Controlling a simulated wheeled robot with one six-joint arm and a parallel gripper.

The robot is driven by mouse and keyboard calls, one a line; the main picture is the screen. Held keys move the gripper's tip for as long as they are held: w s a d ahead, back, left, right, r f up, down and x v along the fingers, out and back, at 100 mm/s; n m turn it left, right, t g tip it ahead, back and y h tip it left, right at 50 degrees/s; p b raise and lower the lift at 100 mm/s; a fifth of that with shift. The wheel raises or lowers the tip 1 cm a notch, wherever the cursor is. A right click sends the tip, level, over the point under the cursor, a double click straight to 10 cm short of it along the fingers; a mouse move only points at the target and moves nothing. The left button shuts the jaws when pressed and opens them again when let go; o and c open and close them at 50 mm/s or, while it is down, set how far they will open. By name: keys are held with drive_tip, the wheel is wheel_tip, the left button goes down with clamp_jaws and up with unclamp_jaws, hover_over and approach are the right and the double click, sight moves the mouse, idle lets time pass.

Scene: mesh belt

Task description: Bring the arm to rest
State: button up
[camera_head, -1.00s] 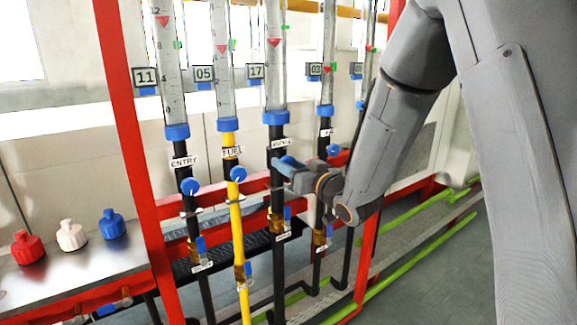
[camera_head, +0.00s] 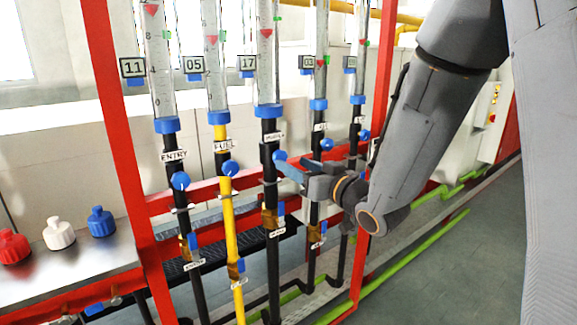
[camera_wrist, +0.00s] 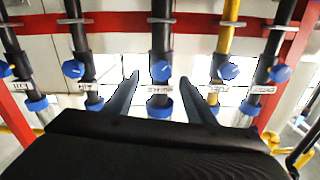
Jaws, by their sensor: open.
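My gripper (camera_head: 292,170) is open and empty in the head view, in front of the row of vertical pipes. Its fingertips are close to the blue knob (camera_head: 279,157) on the black pipe under the tube tagged 17; I cannot tell whether they touch it. In the wrist view the two fingers of my gripper (camera_wrist: 160,92) stand apart, with the middle black pipe (camera_wrist: 160,40) and its blue knob (camera_wrist: 160,71) seen between them. My grey arm fills the right of the head view.
A red frame post (camera_head: 115,130) stands left of the pipes. Beside it a metal bench (camera_head: 75,268) carries red, white and blue bottles (camera_head: 58,232). A yellow pipe (camera_head: 229,215) is left of the gripper. Green floor pipes (camera_head: 420,258) run at right, with open grey floor beyond.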

drive_tip(key=shift+s+d, duration=0.15)
drive_tip(key=shift+s, duration=0.1)
drive_tip(key=s+d+f+m+g+h, duration=0.5)
drive_tip(key=d+f+h, duration=0.4)
drive_tip(key=d+f, duration=0.35)
drive_tip(key=s+d+f+g, duration=0.1)
drive_tip(key=s+f+g, duration=0.2)
drive_tip(key=s, duration=0.6)
drive_tip(key=s+d+f+g+h, duration=0.1)
drive_tip(key=s+f+g, duration=0.2)
drive_tip(key=s, duration=0.7)
drive_tip(key=g, duration=0.2)
drive_tip(key=shift+s+d+f+g, duration=0.2)
drive_tip(key=shift+s+g, duration=0.1)
drive_tip(key=shift+g, duration=0.1)
